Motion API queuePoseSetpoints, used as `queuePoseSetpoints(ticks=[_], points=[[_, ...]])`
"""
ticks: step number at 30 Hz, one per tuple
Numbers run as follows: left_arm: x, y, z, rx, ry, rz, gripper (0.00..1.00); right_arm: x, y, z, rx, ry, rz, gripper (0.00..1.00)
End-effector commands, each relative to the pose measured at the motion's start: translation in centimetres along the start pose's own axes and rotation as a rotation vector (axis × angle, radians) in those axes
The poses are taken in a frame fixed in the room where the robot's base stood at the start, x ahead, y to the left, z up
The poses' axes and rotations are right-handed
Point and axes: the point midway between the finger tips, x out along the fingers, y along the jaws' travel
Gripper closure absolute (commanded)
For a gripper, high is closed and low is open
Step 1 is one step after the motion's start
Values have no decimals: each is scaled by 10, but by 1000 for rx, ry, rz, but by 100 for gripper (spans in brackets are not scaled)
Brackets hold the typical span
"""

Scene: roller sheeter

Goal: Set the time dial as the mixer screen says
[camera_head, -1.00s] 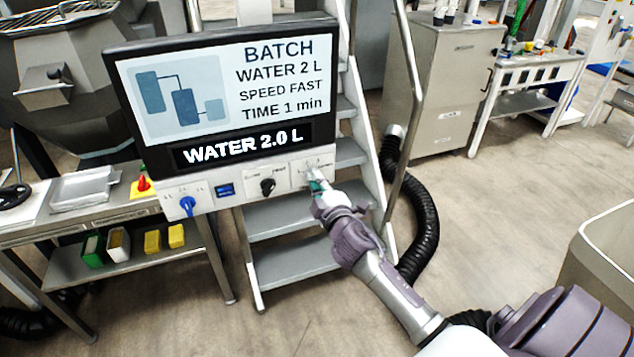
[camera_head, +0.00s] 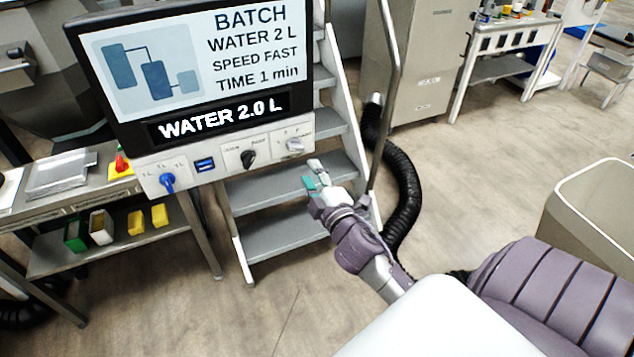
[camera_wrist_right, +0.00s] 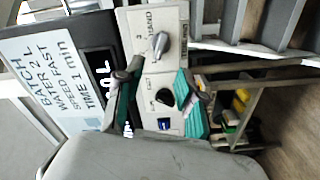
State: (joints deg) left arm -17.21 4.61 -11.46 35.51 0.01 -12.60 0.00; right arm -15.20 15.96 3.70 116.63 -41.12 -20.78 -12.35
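The mixer screen (camera_head: 200,60) reads BATCH, WATER 2 L, SPEED FAST, TIME 1 min, with WATER 2.0 L in a black bar. The panel below has a blue knob (camera_head: 168,182), a black knob (camera_head: 248,157) and a silver dial (camera_head: 294,146) at the right end. The silver dial also shows in the right wrist view (camera_wrist_right: 158,44); its marks are too small to read surely. My right gripper (camera_head: 313,175) is open and empty, just below and in front of the silver dial, apart from it. Its fingers spread before the panel in the wrist view (camera_wrist_right: 158,90). My left gripper is out of view.
Grey steps with a handrail (camera_head: 386,90) stand behind the panel. A black hose (camera_head: 405,180) curves right of them. A metal table (camera_head: 75,185) with a red button and small boxes stands left. A pale bin (camera_head: 595,220) stands right.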

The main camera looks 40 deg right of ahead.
Motion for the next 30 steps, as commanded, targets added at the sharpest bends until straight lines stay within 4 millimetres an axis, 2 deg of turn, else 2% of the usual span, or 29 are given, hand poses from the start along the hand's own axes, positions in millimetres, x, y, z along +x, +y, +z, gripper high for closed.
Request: queuePoseSetpoints(ticks=[3, 8, 30], points=[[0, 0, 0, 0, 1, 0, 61, -18, -1, 0, 1, -1, -2, 61], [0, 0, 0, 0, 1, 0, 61, -28, 0, 0, 0, 0, 0, 61], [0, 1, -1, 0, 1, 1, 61, -28, 0, 0, 0, 1, 0, 61]])
